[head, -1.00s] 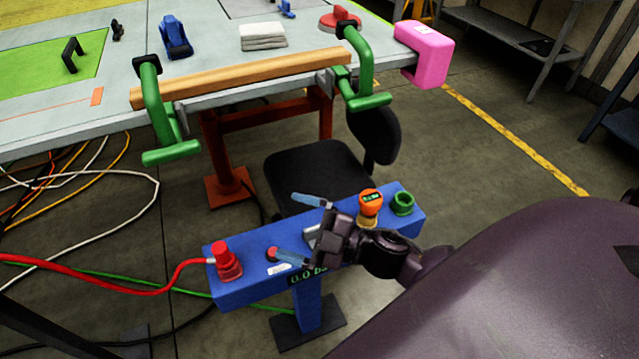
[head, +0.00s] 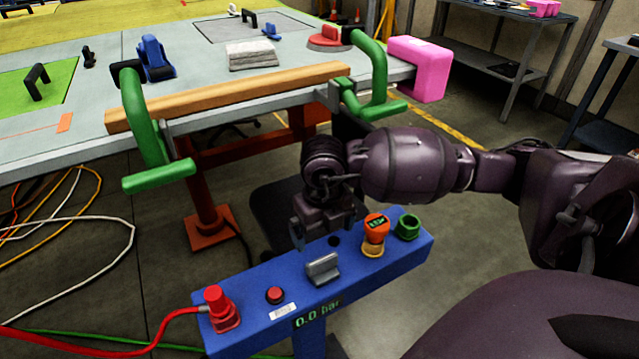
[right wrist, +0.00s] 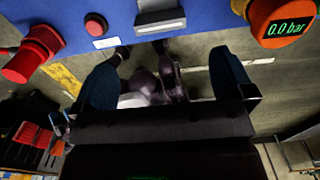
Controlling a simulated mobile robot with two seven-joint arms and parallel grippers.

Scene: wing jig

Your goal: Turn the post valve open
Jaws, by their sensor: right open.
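The post is a blue box (head: 258,318) on a stand, with a grey lever handle (head: 322,269) in the middle of its top, which looks like the valve. The handle also shows at the top of the right wrist view (right wrist: 160,18). My right gripper (head: 325,232) hangs fingers-down at the far edge of the box, behind the handle and apart from it. In the right wrist view its two blue fingers (right wrist: 165,82) are wide apart with nothing between them. The post's display reads 0.0 bar. My left gripper is not in view.
The box also carries a red hose plug (head: 220,308), a red button (head: 275,295), an orange gauge (head: 376,228) and a green ring fitting (head: 407,226). Behind it stands a worktable with green clamps (head: 150,140), a wooden bar (head: 235,94) and a pink block (head: 420,68).

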